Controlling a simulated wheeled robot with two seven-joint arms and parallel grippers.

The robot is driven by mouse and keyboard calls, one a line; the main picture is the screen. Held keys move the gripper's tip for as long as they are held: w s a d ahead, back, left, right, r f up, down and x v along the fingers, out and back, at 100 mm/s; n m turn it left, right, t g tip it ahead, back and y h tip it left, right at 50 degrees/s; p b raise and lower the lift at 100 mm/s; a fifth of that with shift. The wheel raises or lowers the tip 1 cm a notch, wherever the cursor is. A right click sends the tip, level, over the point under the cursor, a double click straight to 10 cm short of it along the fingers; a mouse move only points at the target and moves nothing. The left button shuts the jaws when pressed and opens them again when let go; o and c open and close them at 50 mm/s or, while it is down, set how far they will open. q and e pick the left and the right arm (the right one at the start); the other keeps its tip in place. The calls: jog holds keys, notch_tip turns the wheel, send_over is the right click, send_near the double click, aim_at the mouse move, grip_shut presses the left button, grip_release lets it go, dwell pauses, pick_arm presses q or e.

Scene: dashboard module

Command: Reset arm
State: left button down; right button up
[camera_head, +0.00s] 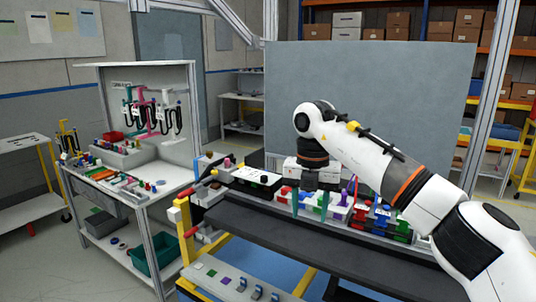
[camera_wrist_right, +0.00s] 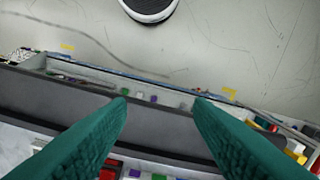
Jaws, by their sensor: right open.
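My right arm reaches in from the right in the head view. My right gripper (camera_head: 310,206) points down over the row of coloured modules on the workbench. Its two teal fingers are apart. In the right wrist view the fingers of the right gripper (camera_wrist_right: 160,102) stand wide open with nothing between them. Whether the fingertips touch any module cannot be told from the head view. My left gripper is not in view.
A black box (camera_head: 255,181) sits left of the gripper. Red and blue modules (camera_head: 375,216) stand close on its right. A dark ledge (camera_head: 300,232) runs along the bench front. A grey panel (camera_head: 400,100) rises behind. A side table (camera_head: 150,190) stands left.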

jog(key=s+a+f+g+y, duration=0.2)
jog(key=a+f+y, duration=1.05)
jog(key=f, duration=0.55)
jog(key=s+d+f+m+t+h, duration=0.1)
jog(key=d+f+m+t, duration=0.2)
jog(key=f+m+t, duration=0.5)
jog(key=s+d+f+m+t+h, duration=0.1)
jog(key=d+f+m, duration=0.35)
jog(key=f, duration=0.75)
jog(key=s+d+f+m+t+h, duration=0.1)
jog(key=d+f+m+t, duration=0.2)
jog(key=f+m+t, duration=0.5)
jog(key=s+d+f+m+g+h, duration=0.3)
jog(key=s+d+f+g+h, duration=0.15)
jog(key=s+f, duration=0.65)
jog(key=s+d+f+m+g+h, duration=0.35)
jog(key=s+d+f, duration=0.25)
jog(key=s+f, duration=0.5)
jog(key=s+d+f+m+g, duration=0.1)
jog(key=s+d+f+g, duration=0.1)
jog(key=s, duration=0.7)
jog(key=s+d+f+m+g+h, duration=0.1)
jog(key=s+d+f+g, duration=0.1)
jog(key=s, duration=0.7)
jog(key=s+d+f+m+g, duration=0.1)
jog(key=s+f, duration=0.3)
jog(key=s, duration=0.5)
jog(key=shift+s+d+g, duration=0.3)
jog(key=shift+d+g, duration=0.2)
